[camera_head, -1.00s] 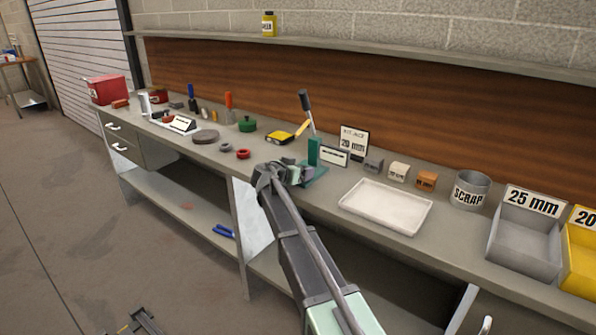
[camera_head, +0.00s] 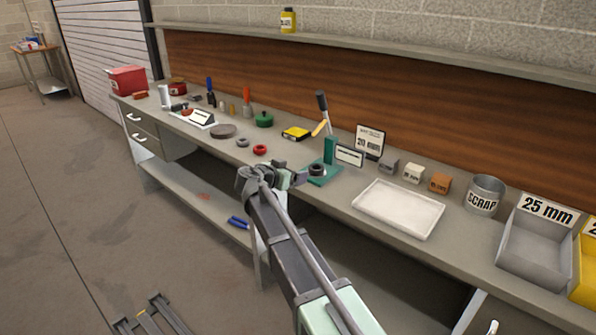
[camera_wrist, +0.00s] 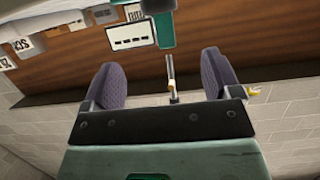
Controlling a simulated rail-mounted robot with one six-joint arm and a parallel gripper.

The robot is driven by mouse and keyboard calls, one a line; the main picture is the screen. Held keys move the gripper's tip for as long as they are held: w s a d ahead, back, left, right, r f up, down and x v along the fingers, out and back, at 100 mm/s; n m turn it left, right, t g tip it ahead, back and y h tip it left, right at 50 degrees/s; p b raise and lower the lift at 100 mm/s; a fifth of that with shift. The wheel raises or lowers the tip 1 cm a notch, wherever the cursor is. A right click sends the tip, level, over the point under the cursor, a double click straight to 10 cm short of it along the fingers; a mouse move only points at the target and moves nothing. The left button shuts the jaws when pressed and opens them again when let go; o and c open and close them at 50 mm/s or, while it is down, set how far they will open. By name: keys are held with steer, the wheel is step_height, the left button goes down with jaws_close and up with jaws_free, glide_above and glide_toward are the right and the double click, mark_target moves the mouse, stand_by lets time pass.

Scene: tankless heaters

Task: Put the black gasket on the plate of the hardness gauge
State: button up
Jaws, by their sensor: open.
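A black ring, the gasket (camera_head: 317,169), lies flat on the green base plate (camera_head: 322,179) of a green upright stand (camera_head: 330,150), which I take as the hardness gauge. A lever with a black handle (camera_head: 322,101) rises behind the stand. My gripper (camera_head: 289,174) is open and empty, just left of the plate and apart from the ring. In the wrist view the open fingers (camera_wrist: 158,75) have nothing between them; the green upright (camera_wrist: 165,30) and a white card (camera_wrist: 130,35) show beyond them, upside down. The gasket is not visible in the wrist view.
A white tray (camera_head: 365,208), small blocks (camera_head: 413,174), a scrap can (camera_head: 484,195) and a 25 mm bin (camera_head: 520,256) stand to the right. Red (camera_head: 260,150) and grey (camera_head: 243,142) rings and a yellow-black item (camera_head: 296,134) lie left of the stand.

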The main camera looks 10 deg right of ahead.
steer(key=s+d+f+n+g+y, duration=0.1)
steer(key=s+d+f+g, duration=0.15)
steer(key=s, duration=0.25)
steer(key=s+d+f+n+g+y, duration=0.1)
steer(key=s+f+y, duration=0.15)
steer(key=s, duration=0.35)
steer(key=s+a+f+n+g+y, duration=0.2)
steer(key=s+f+n+y, duration=0.1)
steer(key=s, duration=0.7)
steer(key=s+a+f+n+g+y, duration=0.2)
steer(key=s+f+n+g+y, duration=0.1)
steer(key=s, duration=0.8)
steer(key=f+n+y, duration=0.1)
steer(key=n+y, duration=0.1)
steer(key=shift+s+n, duration=0.3)
steer(key=shift+n, duration=0.1)
steer(key=shift+a+f, duration=0.1)
